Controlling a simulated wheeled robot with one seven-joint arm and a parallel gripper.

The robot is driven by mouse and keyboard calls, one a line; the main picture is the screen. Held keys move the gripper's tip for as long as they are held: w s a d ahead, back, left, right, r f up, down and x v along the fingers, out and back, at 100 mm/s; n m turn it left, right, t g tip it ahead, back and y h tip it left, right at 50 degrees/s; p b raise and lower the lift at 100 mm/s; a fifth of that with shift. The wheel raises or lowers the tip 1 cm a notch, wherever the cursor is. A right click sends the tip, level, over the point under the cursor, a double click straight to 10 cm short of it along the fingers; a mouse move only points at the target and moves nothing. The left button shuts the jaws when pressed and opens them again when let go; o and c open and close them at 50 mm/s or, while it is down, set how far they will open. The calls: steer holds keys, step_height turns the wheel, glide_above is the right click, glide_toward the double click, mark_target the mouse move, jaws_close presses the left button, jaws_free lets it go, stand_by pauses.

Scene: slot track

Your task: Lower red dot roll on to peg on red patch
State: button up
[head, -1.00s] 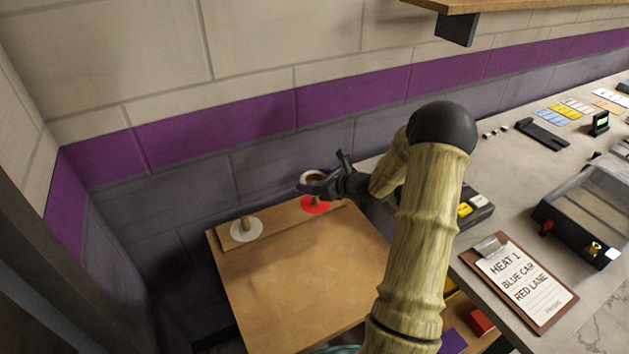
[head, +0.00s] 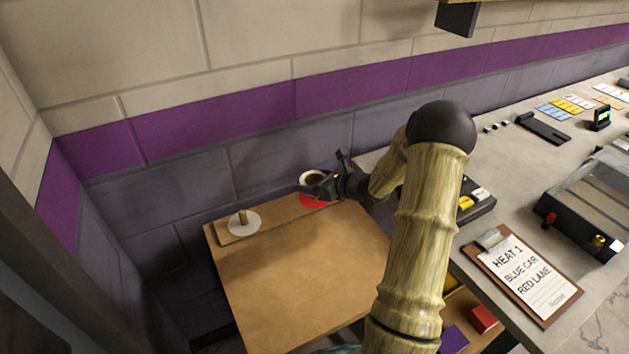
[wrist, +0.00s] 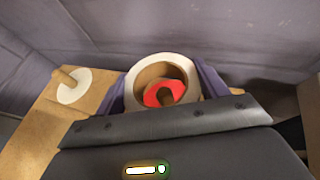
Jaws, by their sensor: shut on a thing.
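A white-rimmed roll (wrist: 131,92) with a brown inside is held in my gripper (head: 322,188). Its fingers press on the roll's left and right sides in the wrist view. Through the roll's hole I see the red patch (wrist: 152,97) and a wooden peg (wrist: 173,89) standing on it. In the head view the roll (head: 309,175) is just above the red patch (head: 315,200), and the peg is hidden there. I cannot tell whether the peg's tip is inside the hole. No red dot shows on the visible side of the roll.
A second peg (head: 242,216) stands on a white patch (head: 245,226) to the left on the same wooden board. The brown tabletop (head: 300,265) in front is clear. The wall rises close behind. A grey counter with a clipboard (head: 522,276) is at the right.

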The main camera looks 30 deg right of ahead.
mark_target(315, 197)
steer(key=shift+f+b, duration=1.9)
steer(key=shift+f, duration=0.15)
stand_by(0.5)
steer(key=o, duration=1.1)
steer(key=shift+c, duration=0.2)
steer(key=v, duration=1.7)
steer(key=shift+s+d+p, duration=0.15)
steer(key=shift+d+p, duration=0.05)
steer(key=shift+p, duration=0.2)
steer(key=shift+a, duration=0.1)
